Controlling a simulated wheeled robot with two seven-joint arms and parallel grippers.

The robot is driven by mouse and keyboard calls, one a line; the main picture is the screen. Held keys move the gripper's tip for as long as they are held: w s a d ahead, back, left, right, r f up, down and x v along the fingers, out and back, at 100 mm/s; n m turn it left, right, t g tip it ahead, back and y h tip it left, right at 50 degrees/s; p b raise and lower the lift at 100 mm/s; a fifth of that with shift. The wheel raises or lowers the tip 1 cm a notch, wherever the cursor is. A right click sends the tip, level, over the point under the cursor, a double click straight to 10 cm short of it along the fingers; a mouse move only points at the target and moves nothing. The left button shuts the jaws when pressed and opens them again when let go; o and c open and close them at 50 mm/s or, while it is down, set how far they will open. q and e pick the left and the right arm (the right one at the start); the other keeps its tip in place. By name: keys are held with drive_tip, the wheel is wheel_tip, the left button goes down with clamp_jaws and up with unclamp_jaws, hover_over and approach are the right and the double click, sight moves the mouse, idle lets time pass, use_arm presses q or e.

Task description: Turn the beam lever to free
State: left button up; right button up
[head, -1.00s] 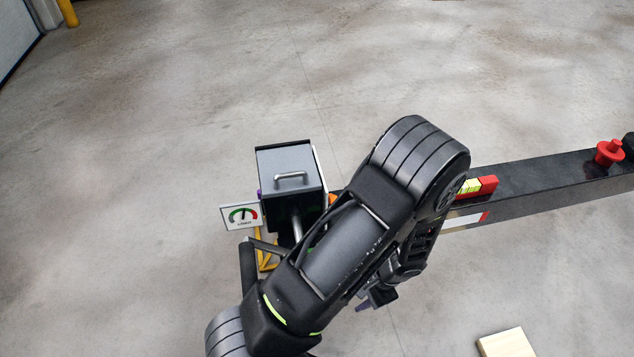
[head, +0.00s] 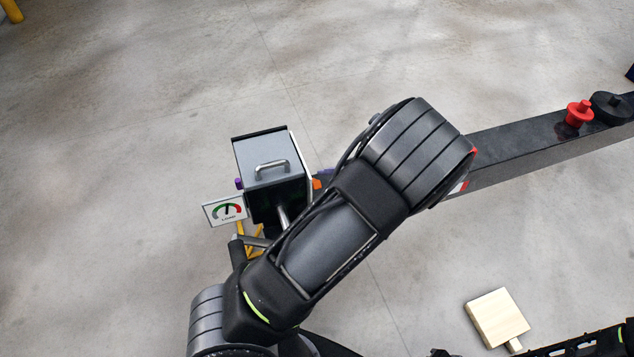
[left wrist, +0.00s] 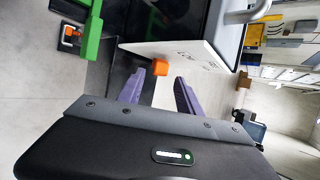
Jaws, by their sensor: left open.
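The beam (head: 530,138) is dark and runs from the right edge towards the box at the middle. A grey-topped dark box (head: 270,178) with a metal handle stands at its left end. A small orange part (head: 316,183) shows at the box's right side. In the left wrist view, an orange block (left wrist: 160,68) sits at the edge of a white plate (left wrist: 190,55). My left gripper (left wrist: 160,77) is open, its two purple fingers pointing towards that block, which shows between the tips. Contact cannot be told. I cannot tell which part is the lever.
A gauge sign (head: 225,210) stands left of the box. A red knob (head: 578,112) and a black knob (head: 610,106) are on the beam. A wooden block (head: 496,318) is at the lower right. A green bracket (left wrist: 90,30) shows in the wrist view. Open concrete floor surrounds these.

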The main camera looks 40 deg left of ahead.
sight(320, 184)
use_arm(q)
drive_tip(key=x, duration=0.5)
drive_tip(key=shift+a+f, duration=0.1)
drive_tip(key=shift+a, duration=0.05)
clamp_jaws()
idle(1.3)
